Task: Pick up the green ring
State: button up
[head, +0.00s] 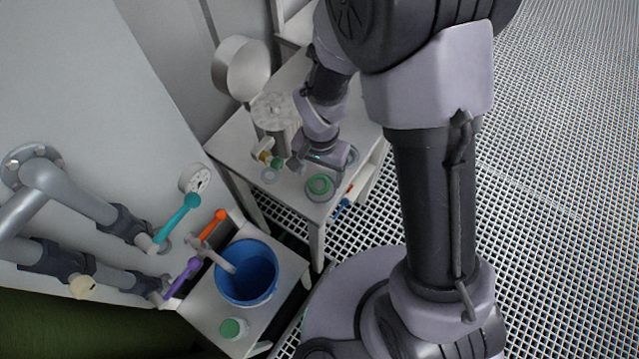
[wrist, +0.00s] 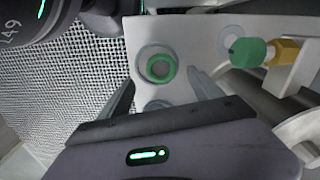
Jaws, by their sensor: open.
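The green ring (head: 320,195) lies flat near the front corner of a small white table (head: 293,207). In the wrist view the green ring (wrist: 161,79) sits around a grey centre, with a pale rim on its far side. My gripper (head: 318,163) is over the table, just behind the ring in the head view. In the wrist view my gripper (wrist: 162,78) has its two fingers spread wide and empty, one on each side of the ring's near edge. I cannot tell the exact height of the fingertips above the ring.
A green-ended brass fitting (wrist: 284,51) stands to the right, beside a pale ring (wrist: 231,36). Another grey ring (wrist: 157,104) lies partly hidden below my gripper. A blue bucket (head: 247,291) and a second green-topped item (head: 233,328) are on a lower table. Pipes with coloured handles line the wall.

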aim_at(319, 186)
notch_tip(319, 186, down, 4)
jog(key=shift+a+f+b, duration=0.15)
jog(key=shift+b, duration=0.5)
jog(key=shift+c, duration=0.6)
jog(key=c, duration=1.3)
jog(key=shift+r+p, duration=0.35)
jog(key=shift+r, duration=0.35)
notch_tip(319, 186, up, 3)
jog(key=shift+f+p, duration=0.15)
jog(key=shift+p, duration=0.4)
jog(key=s+d, duration=0.1)
jog(key=d, duration=0.4)
jog(key=s+d+p, duration=0.1)
jog(key=d, duration=0.4)
jog(key=s+d+r, duration=0.1)
jog(key=d, duration=0.4)
jog(key=shift+s+d+r+p, duration=0.1)
jog(key=shift+s+d+p, duration=0.2)
jog(key=shift+d+p, duration=0.05)
